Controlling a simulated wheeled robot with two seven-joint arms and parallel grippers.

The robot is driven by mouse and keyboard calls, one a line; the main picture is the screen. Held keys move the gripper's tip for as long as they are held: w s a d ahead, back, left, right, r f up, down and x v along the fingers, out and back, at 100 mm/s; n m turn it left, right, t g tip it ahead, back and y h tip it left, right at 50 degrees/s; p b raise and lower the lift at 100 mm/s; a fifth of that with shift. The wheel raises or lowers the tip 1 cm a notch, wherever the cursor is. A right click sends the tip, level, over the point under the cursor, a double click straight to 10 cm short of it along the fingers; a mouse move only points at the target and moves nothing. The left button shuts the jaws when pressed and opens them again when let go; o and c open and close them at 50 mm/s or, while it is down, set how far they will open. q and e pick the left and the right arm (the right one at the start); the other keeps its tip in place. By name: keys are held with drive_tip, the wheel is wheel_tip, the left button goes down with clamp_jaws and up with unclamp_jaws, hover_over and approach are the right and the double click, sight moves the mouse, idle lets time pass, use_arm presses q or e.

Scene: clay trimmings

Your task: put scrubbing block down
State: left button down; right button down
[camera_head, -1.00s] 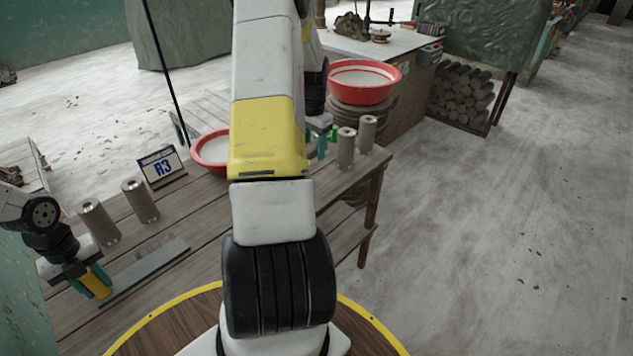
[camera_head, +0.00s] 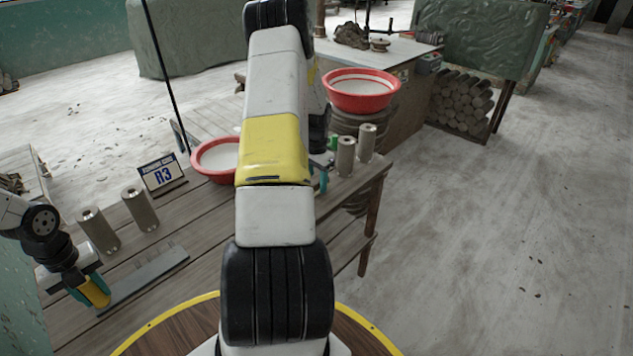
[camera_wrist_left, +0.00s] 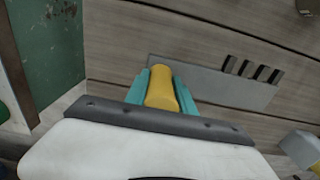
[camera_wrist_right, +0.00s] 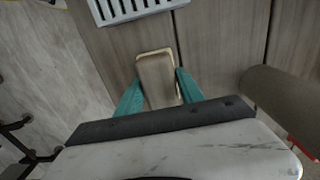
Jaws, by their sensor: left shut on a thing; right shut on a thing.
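A brown block with a pale rim, which I take for the scrubbing block (camera_wrist_right: 158,80), is between the teal fingers of my right gripper (camera_wrist_right: 160,92), which is shut on it. It is over the wooden table; I cannot tell whether it touches the boards. In the head view my own right arm hides the block and most of that gripper. My left gripper (camera_head: 90,288) is shut on a yellow, rounded handle-like thing (camera_wrist_left: 161,88) at the table's near left, beside a grey slotted plate (camera_head: 145,277).
A white slatted rack (camera_wrist_right: 135,8) lies beyond the block. A grey-brown cylinder (camera_wrist_right: 285,95) stands close to the right of my right gripper. Two cylinders (camera_head: 346,157) stand at the table's right end.

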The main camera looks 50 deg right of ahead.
sight(316, 178)
drive_tip(key=c, duration=0.7)
unclamp_jaws()
drive_tip(key=shift+f, duration=0.15)
drive_tip(key=shift+c, duration=0.2)
wheel_tip(316, 178, up, 12)
drive_tip(key=w+a+r+n+t+y, duration=0.15)
drive_tip(key=a+r+n, duration=0.25)
drive_tip(key=a+r, duration=0.65)
drive_tip(key=w+a+r+n+t+h, duration=0.1)
drive_tip(key=w+a+r+n+t, duration=0.2)
drive_tip(key=a+r, duration=0.75)
drive_tip(key=s+a+r+n+t+y, duration=0.1)
drive_tip(key=s+a+n, duration=0.4)
drive_tip(key=a, duration=0.6)
drive_tip(key=s+a+r+n, duration=0.3)
drive_tip(key=s+a+n, duration=0.3)
drive_tip(key=s+a, duration=0.4)
drive_tip(key=shift+a+r+n+t+y, duration=0.3)
drive_tip(key=shift+a+r+t+y, duration=0.1)
drive_tip(key=shift+a, duration=0.75)
